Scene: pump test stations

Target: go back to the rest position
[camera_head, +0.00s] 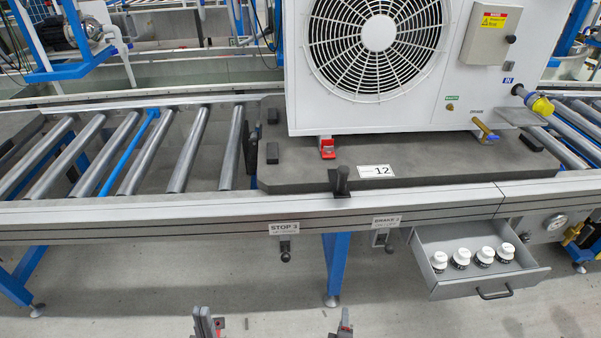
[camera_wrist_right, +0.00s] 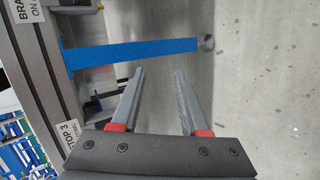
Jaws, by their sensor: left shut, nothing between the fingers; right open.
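My left gripper (camera_head: 207,324) shows at the bottom edge of the head view, shut and empty, low in front of the conveyor. My right gripper (camera_head: 343,324) is also at the bottom edge, further right, only its tip in view. In the right wrist view its two fingers (camera_wrist_right: 158,75) are apart with nothing between them, above bare grey floor. Both grippers are clear of the conveyor frame (camera_head: 180,222) in the head view.
A white fan unit (camera_head: 465,95) stands on a dark pallet (camera_head: 430,165) on the roller conveyor. An open drawer (camera_head: 470,287) with several white-capped items juts out at the right. A blue leg (camera_head: 335,265) stands under the frame. The floor in front is free.

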